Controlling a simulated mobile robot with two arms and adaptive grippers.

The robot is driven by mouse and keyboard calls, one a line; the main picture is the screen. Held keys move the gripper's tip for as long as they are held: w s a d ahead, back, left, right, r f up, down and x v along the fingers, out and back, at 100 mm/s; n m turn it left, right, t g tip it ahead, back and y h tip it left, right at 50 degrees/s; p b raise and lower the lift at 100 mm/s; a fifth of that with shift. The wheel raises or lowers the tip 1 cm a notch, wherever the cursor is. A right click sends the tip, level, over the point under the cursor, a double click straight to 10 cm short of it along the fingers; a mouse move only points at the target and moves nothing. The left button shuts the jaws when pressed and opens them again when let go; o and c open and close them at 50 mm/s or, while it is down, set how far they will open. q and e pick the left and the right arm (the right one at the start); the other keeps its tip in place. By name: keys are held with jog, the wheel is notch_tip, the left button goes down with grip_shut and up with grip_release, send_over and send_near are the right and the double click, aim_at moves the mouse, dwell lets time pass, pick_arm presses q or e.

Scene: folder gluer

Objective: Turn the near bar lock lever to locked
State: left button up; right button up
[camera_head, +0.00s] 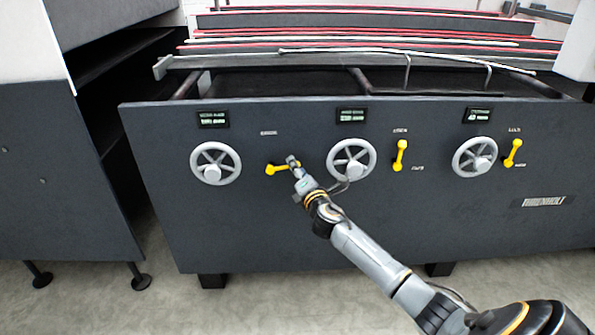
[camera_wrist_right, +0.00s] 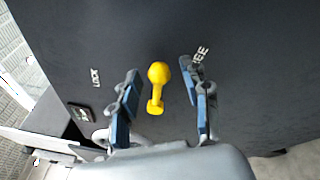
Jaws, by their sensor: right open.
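The yellow lever (camera_head: 276,169) at my right gripper is on the dark front panel, between the left and middle handwheels. It lies nearly level in the head view. My right gripper (camera_head: 292,162) is at the lever's right end and partly covers it. In the right wrist view the same lever (camera_wrist_right: 157,88) shows between the two blue-padded fingers of the open gripper (camera_wrist_right: 164,100), with a gap on both sides. A "LOCK" label (camera_wrist_right: 96,78) is on the left there, and a label that seems to read "FREE" (camera_wrist_right: 201,55) is by the right finger. My left gripper is not in view.
Two more yellow levers, a middle one (camera_head: 400,155) and a right one (camera_head: 513,152), stand nearly upright. The left handwheel (camera_head: 215,163), middle handwheel (camera_head: 351,160) and right handwheel (camera_head: 475,157) project from the panel. Small displays sit above them. Bars run along the top.

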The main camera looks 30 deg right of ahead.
jog(key=shift+w, duration=0.25)
grip_shut()
jog(key=shift+d, duration=0.1)
